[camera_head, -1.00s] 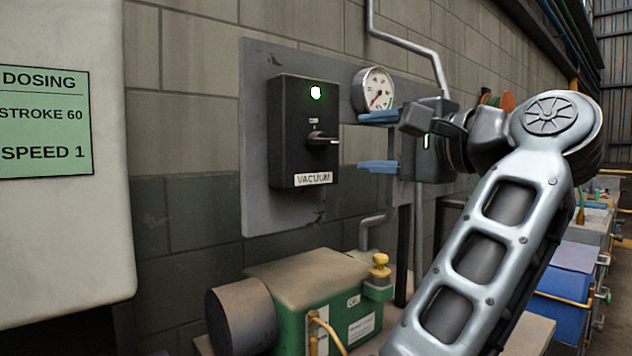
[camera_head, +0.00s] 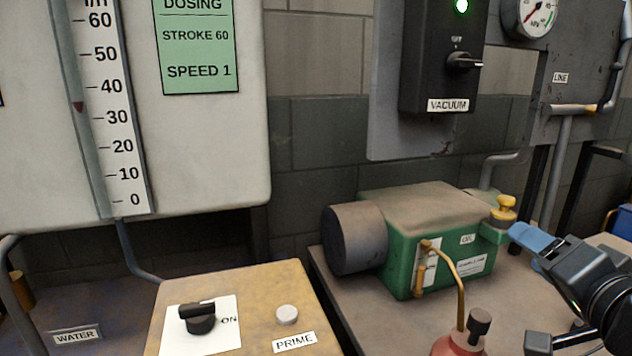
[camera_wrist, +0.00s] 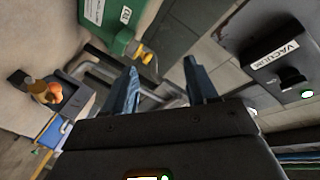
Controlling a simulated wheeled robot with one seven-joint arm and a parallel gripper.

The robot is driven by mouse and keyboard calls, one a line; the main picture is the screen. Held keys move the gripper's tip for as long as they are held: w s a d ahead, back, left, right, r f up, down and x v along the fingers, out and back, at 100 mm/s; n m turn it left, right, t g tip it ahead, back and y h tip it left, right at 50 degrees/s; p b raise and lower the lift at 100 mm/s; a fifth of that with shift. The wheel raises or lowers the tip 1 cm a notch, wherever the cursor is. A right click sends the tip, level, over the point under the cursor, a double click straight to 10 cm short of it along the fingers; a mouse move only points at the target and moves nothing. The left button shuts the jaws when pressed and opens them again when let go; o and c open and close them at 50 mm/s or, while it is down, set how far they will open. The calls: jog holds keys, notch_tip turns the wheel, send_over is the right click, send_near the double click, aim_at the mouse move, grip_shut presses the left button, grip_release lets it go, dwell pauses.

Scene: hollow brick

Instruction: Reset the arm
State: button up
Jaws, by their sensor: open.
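My gripper (camera_head: 522,243) is at the right edge of the head view, just right of the green pump; one blue finger shows clearly there. In the wrist view my gripper (camera_wrist: 160,85) has its two blue fingers apart, with nothing between them. The rest of my arm is mostly outside the head view. The green pump (camera_head: 420,240) with its grey motor stands on the bench, and its yellow cap (camera_head: 503,210) is close to my fingers. The pump also shows in the wrist view (camera_wrist: 112,25), upper left.
The black VACUUM switch box (camera_head: 440,60) is on the wall panel with its green lamp lit. A gauge (camera_head: 530,15) and pipes are at upper right. A red oil can (camera_head: 459,343) stands in front of the pump. A PRIME control box (camera_head: 250,290) is at lower left.

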jog(key=s+a+f+n+p, duration=0.15)
jog(key=s+f+n, duration=0.45)
jog(key=s+f, duration=1.1)
jog(key=s+a+r+n, duration=0.1)
jog(key=s+a+n, duration=0.1)
jog(key=s, duration=0.9)
jog(key=s+a+r+n+g, duration=0.1)
jog(key=s+a, duration=0.3)
jog(key=s, duration=0.7)
jog(key=shift+s+a+r+n+g+y+p, duration=0.2)
jog(key=shift+a+r+n+g+y+p, duration=0.1)
jog(key=shift+n+p, duration=0.1)
jog(key=shift+f, duration=0.1)
